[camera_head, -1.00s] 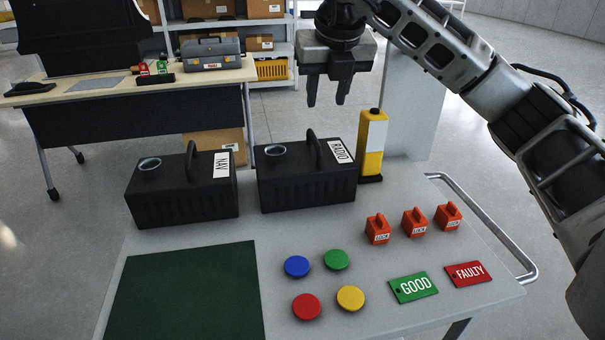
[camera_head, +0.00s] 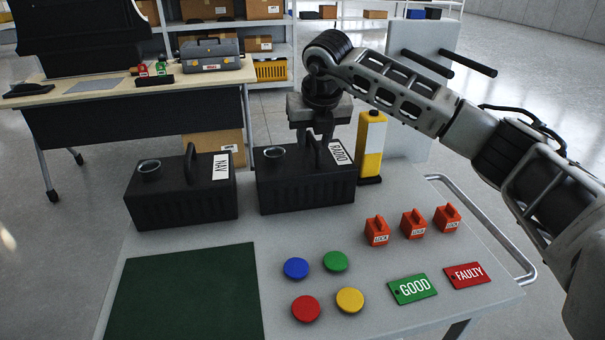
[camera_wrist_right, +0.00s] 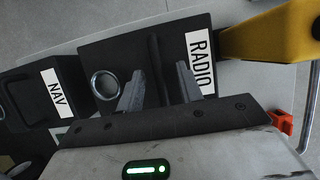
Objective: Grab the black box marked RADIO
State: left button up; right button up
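The black box marked RADIO (camera_head: 305,188) stands on the grey table, with a black handle (camera_wrist_right: 155,65) on top and a white label (camera_wrist_right: 198,60). My right gripper (camera_head: 317,137) is low over the top of the box. In the right wrist view its two fingers (camera_wrist_right: 158,88) are apart, one on each side of the handle. I cannot tell whether they touch it. The similar black box marked NAV (camera_head: 182,199) stands to the left of it. My left gripper is not in view.
A yellow and white block (camera_head: 371,146) stands close to the right of the RADIO box. In front are a dark green mat (camera_head: 185,295), coloured discs (camera_head: 306,308), red LOCK blocks (camera_head: 413,225), and GOOD (camera_head: 412,288) and FAULTY (camera_head: 466,274) tags. A rail (camera_head: 490,225) runs along the right edge.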

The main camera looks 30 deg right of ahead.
grip_shut()
dwell(1.3)
jog(key=shift+w+r, duration=0.1)
jog(key=shift+r, duration=0.15)
